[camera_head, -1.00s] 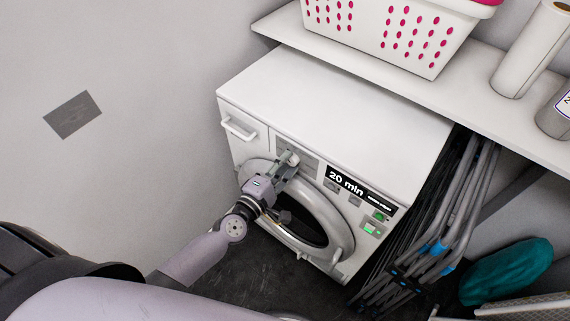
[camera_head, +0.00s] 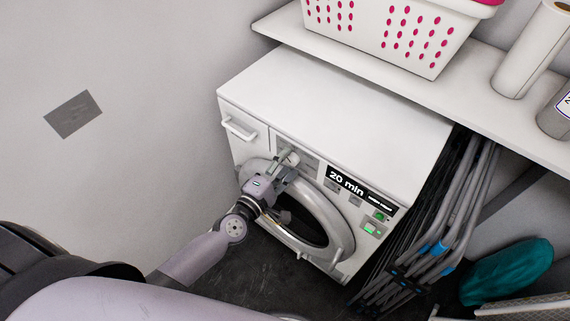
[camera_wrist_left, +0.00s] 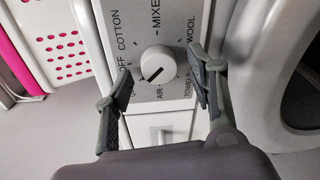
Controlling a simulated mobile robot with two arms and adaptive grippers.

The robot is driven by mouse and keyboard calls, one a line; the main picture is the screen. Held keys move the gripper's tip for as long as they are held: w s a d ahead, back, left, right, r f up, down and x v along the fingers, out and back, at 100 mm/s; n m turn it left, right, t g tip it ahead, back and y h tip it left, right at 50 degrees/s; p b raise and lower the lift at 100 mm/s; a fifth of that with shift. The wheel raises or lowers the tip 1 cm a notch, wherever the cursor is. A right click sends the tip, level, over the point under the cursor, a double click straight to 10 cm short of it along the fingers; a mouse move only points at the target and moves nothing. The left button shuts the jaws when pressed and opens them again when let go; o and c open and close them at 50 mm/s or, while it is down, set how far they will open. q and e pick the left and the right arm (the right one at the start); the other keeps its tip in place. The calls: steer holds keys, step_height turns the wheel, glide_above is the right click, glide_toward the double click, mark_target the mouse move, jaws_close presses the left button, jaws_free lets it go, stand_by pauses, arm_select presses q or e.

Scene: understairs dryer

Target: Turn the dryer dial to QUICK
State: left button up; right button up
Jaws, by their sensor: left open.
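The white dryer (camera_head: 345,110) stands against the wall, with its control panel on the front. The round white dial (camera_wrist_left: 158,64) sits on a grey panel in the left wrist view, with a dark mark toward its lower left. Labels OFF, COTTON, MIXED, WOOL, TOWELS and AIR show around it; I cannot read QUICK. My left gripper (camera_wrist_left: 161,82) is open, one finger on each side of the dial, with gaps between fingers and knob. In the head view the left gripper (camera_head: 286,165) is at the panel and partly hides the dial. My right gripper is not in view.
The dryer's display (camera_head: 346,183) reads 20 min. The round door (camera_head: 335,225) is below the panel. A shelf (camera_head: 440,95) with a white basket (camera_head: 385,35) overhangs behind. A folded rack (camera_head: 455,205) stands close to the right side.

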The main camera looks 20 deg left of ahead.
arm_select(q)
steer(key=f+v, duration=0.1)
steer(key=v, duration=1.1)
steer(key=shift+r, duration=0.4)
steer(key=s+a+f+m+g+y, duration=0.1)
steer(key=s+a+f+m+g, duration=0.2)
steer(key=f, duration=0.6)
steer(key=s+f+m+g, duration=0.2)
steer(key=f+m, duration=0.2)
steer(key=f, duration=0.6)
steer(key=s+a+f+m+g+y, duration=0.1)
steer(key=s+a+f+m+g, duration=0.2)
steer(key=f, duration=0.6)
steer(key=s+f+m+g+y, duration=0.1)
steer(key=s+f+m+g, duration=0.2)
steer(key=s+f+m, duration=0.2)
steer(key=s+f+m+g+y, duration=0.1)
steer(key=s+f+m+g, duration=0.3)
steer(key=s+f, duration=0.7)
steer(key=s+p, duration=0.1)
steer(key=s, duration=0.6)
steer(key=shift+s+d+m, duration=0.25)
steer(key=shift+d+m, duration=0.15)
steer(key=shift+f, duration=0.15)
